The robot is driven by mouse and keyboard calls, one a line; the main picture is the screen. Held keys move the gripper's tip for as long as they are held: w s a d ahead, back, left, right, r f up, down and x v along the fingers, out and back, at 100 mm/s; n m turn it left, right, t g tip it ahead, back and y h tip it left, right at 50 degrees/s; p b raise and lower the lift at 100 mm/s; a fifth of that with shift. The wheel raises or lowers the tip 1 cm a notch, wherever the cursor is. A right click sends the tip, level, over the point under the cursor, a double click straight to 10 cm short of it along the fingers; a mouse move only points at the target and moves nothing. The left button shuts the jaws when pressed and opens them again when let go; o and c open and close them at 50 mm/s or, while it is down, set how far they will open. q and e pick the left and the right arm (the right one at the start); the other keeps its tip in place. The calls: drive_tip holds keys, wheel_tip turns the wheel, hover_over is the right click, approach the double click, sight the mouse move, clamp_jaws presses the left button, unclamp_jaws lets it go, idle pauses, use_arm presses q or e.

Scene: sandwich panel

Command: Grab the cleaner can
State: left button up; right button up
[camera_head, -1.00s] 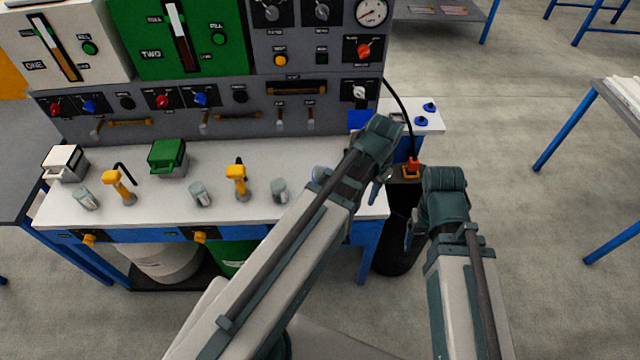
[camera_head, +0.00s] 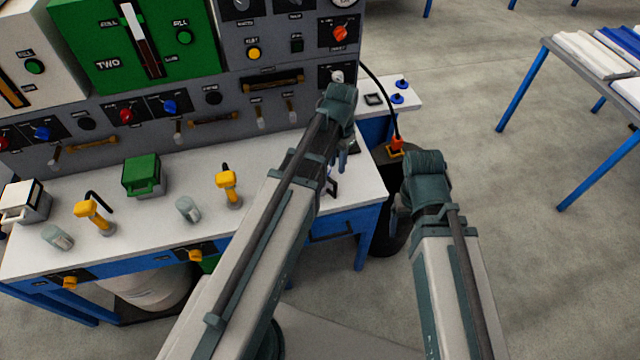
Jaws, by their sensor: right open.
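No thing in view is clearly readable as the cleaner can. Small pale grey-green cylinders stand on the white bench top, one at the left (camera_head: 57,237) and one nearer the middle (camera_head: 187,208); their labels are too small to read. My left arm crosses the bench's right part and hides what is behind it. My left gripper (camera_head: 338,165) is over the bench's right end, mostly hidden by its own wrist, so its jaws cannot be judged. My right gripper (camera_head: 396,217) is open, to the right of the bench, beside a black bin (camera_head: 388,238).
The bench (camera_head: 125,235) carries yellow-handled tools (camera_head: 95,214), a green box (camera_head: 143,176) and a white box (camera_head: 24,202). A control panel (camera_head: 225,85) rises behind. A small side table (camera_head: 408,88) adjoins at right. Another table (camera_head: 560,60) stands far right; floor between is clear.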

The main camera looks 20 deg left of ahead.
sight(336, 183)
use_arm(q)
wheel_tip(336, 183, down, 7)
drive_tip(key=b, duration=0.6)
wheel_tip(336, 183, down, 5)
drive_tip(key=b, duration=0.5)
drive_tip(key=shift+w+f, duration=0.1)
drive_tip(key=shift+f, duration=0.1)
drive_tip(key=shift+r, duration=0.1)
clamp_jaws()
idle(0.8)
